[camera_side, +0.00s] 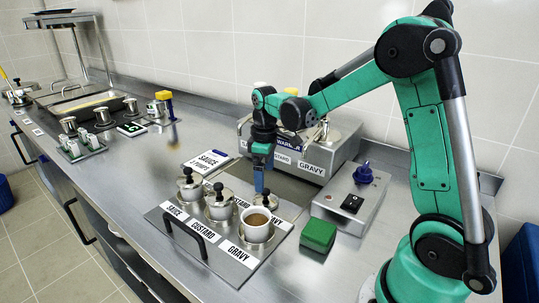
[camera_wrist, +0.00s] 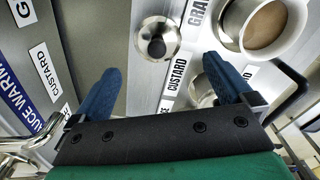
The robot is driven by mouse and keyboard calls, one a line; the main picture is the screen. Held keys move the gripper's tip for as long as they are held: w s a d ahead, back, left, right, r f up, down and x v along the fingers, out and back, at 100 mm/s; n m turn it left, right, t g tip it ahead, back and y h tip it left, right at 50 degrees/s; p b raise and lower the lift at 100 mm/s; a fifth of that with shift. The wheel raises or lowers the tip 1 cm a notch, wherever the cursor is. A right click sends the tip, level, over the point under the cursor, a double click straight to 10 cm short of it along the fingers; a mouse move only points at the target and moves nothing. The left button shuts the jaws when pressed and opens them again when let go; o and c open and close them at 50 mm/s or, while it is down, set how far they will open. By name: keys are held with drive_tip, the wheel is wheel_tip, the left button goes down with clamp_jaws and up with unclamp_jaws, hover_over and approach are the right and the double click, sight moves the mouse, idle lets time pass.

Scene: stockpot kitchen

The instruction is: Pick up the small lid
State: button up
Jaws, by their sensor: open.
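The small lid (camera_wrist: 150,48) is a round silver disc with a black knob, lying on the steel tray (camera_wrist: 190,50) at the top middle of the wrist view. In the side view the lid (camera_side: 271,203) sits just behind the open gravy pot (camera_side: 256,233), which holds brown liquid. My gripper (camera_wrist: 165,75) is open and empty, with blue fingers spread. The lid lies ahead of the gap between them, apart from both. In the side view my gripper (camera_side: 262,183) points down above the lid, partly covering the view of it.
Two lidded pots, sauce (camera_side: 189,190) and custard (camera_side: 219,208), stand left of the gravy pot. A black handle (camera_side: 185,232) rises at the tray's front. A green block (camera_side: 318,235) and a control box (camera_side: 350,200) are to the right. The sauce warmer (camera_side: 330,150) stands behind.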

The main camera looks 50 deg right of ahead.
sight(266, 190)
drive_tip(key=shift+d+f, duration=0.25)
drive_tip(key=shift+f, duration=2.8)
drive_tip(key=c, duration=1.3)
drive_tip(key=shift+c, duration=0.2)
